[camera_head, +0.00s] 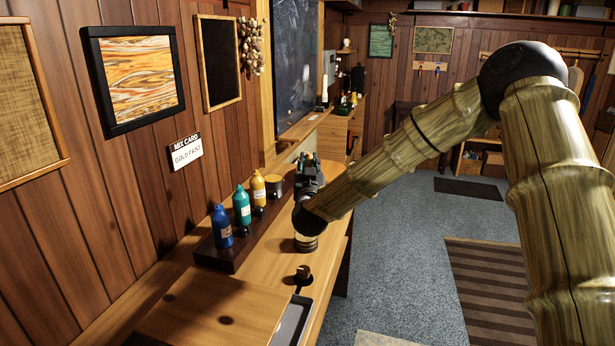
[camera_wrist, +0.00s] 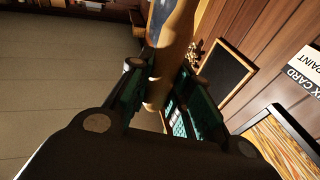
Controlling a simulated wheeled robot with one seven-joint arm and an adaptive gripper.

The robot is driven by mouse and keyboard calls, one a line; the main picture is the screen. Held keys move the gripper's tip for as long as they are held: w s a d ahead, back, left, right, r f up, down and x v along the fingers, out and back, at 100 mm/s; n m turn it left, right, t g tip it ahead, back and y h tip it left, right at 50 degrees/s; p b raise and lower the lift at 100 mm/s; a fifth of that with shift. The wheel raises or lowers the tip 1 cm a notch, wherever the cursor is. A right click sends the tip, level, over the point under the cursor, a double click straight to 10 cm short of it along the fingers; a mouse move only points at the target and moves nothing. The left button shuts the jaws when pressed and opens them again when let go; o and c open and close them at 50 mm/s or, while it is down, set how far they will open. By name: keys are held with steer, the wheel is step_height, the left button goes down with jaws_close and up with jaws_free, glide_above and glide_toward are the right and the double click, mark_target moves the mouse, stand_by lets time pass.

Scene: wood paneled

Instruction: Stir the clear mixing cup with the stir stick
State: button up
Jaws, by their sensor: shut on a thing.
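My gripper (camera_head: 308,170) is over the wooden bench, to the right of the paint bottles, in the head view. In the wrist view my gripper (camera_wrist: 165,75) has its dark fingers on both sides of a tan, rounded, wood-coloured stick (camera_wrist: 175,45), which I take for the stir stick. The fingers are shut on it. In the head view the stick cannot be made out against the gripper. I cannot make out the clear mixing cup in either view; my arm and gripper cover part of the bench.
Blue (camera_head: 221,227), teal (camera_head: 242,205) and yellow (camera_head: 258,188) bottles stand on a dark raised strip (camera_head: 232,258). A round can (camera_head: 274,187) is beside the yellow bottle. Near me are a wooden board (camera_head: 210,315), a grey tray (camera_head: 293,325) and a small dark object (camera_head: 303,275).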

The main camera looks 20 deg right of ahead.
steer(key=shift+a+f, duration=0.15)
steer(key=shift+f, duration=0.15)
step_height(320, 180, down, 13)
steer(key=b, duration=0.7)
steer(key=shift+b, duration=0.3)
stand_by(0.9)
stand_by(0.4)
